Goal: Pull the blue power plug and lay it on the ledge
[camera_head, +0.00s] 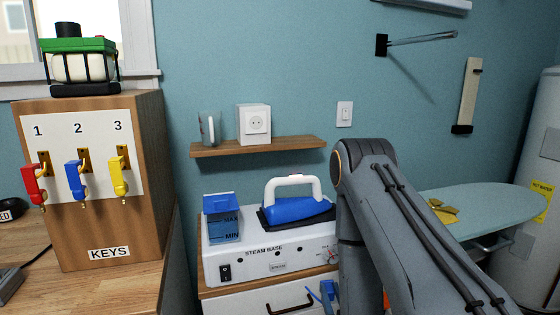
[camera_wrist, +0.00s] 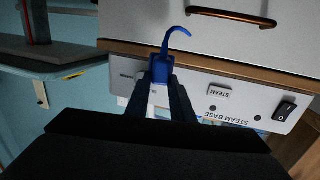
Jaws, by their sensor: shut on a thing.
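The blue power plug (camera_wrist: 161,69) is between the fingertips of my gripper (camera_wrist: 160,86) in the wrist view, with a short curved blue cord (camera_wrist: 177,32) at its far end. My gripper is shut on it. The plug also shows low in the head view (camera_head: 328,290), in front of the steam base, partly behind my arm. I see no socket at the plug; its prong side is hidden. The wooden ledge (camera_head: 290,144) is on the blue wall above the steam base, apart from the plug.
A white socket box (camera_head: 254,124) and a glass mug (camera_head: 209,128) stand on the ledge; its right part is bare. A blue iron (camera_head: 298,208) and water tank (camera_head: 222,220) sit on the steam base (camera_head: 270,262). An ironing board (camera_head: 480,200) is at right.

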